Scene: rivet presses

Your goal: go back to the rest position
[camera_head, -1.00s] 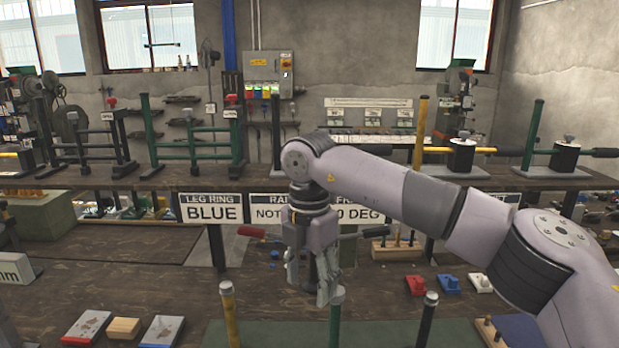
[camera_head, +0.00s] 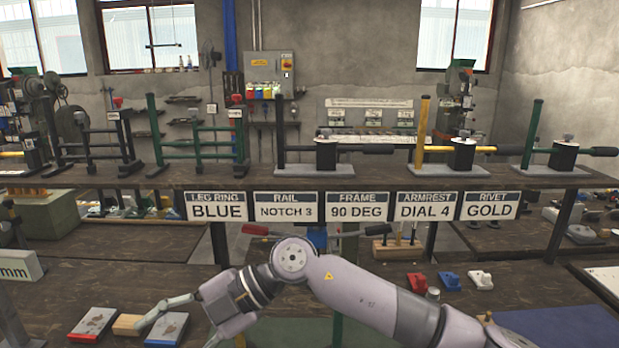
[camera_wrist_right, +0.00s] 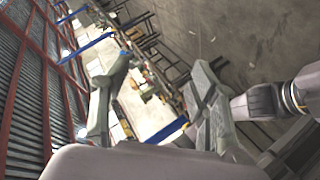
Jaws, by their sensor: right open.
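My right gripper (camera_head: 176,331) is low in the head view, left of centre, with its arm coming in from the right. Its fingers are spread and point to the lower left; one fingertip lies over the blue-and-white block in the picture. In the right wrist view the two fingers of the gripper (camera_wrist_right: 160,78) stand apart with nothing between them. My left gripper is not in the head view.
Signs (camera_head: 286,207) hang along the shelf edge (camera_head: 90,181). On the bench are a red-edged block (camera_head: 93,323), a wooden block (camera_head: 127,325), a blue-edged block (camera_head: 168,328) and small red, blue and white parts (camera_head: 480,280). My arm covers the bench's front middle.

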